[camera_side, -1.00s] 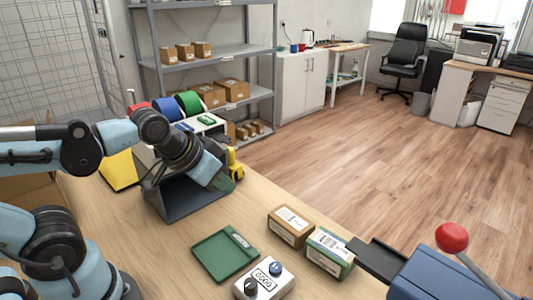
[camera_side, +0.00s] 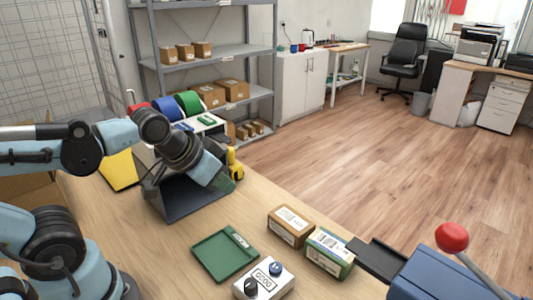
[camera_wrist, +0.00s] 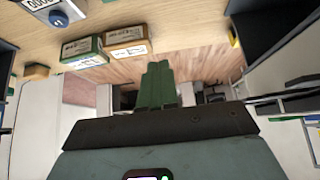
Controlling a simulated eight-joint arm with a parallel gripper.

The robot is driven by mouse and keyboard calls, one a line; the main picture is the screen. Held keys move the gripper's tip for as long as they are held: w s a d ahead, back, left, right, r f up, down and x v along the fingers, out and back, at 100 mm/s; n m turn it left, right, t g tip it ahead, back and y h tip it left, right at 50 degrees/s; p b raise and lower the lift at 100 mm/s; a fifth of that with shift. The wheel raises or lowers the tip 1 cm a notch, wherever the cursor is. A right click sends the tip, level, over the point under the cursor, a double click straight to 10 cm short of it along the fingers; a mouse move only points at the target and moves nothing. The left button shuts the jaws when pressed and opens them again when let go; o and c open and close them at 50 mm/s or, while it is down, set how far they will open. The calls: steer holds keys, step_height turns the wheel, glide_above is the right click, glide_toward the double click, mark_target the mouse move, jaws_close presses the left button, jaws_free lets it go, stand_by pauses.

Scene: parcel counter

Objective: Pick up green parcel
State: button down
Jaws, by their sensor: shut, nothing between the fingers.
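The green parcel (camera_side: 330,252) is a small box with green sides and a white label, on the right part of the wooden counter. It also shows in the wrist view (camera_wrist: 82,53), at upper left. A brown parcel (camera_side: 291,226) stands right beside it, and shows in the wrist view (camera_wrist: 127,38) too. My gripper (camera_side: 225,184) is above the counter by the dark open bin, well to the left of the green parcel. Its green fingers (camera_wrist: 157,85) are together in the wrist view, with nothing between them.
A green tray (camera_side: 224,254) and a white control box with knobs (camera_side: 264,278) lie in front of the parcels. A dark grey bin (camera_side: 185,200) stands under my gripper. A blue machine with a red knob (camera_side: 452,238) is at right. Bare counter lies between bin and parcels.

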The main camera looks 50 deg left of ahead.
steer(key=shift+c, duration=0.6)
jaws_free()
steer(key=m+g+h, duration=0.5)
steer(key=m+g, duration=0.2)
steer(key=m, duration=1)
glide_above(332, 243)
steer(key=a, duration=0.2)
steer(key=f, duration=0.6)
steer(key=shift+w+f, duration=0.2)
steer(key=shift+f, duration=0.1)
steer(key=x, duration=0.5)
steer(key=shift+s+a+f, duration=0.1)
steer(key=shift+s, duration=0.2)
steer(key=shift+f, duration=0.5)
steer(key=shift+f, duration=0.25)
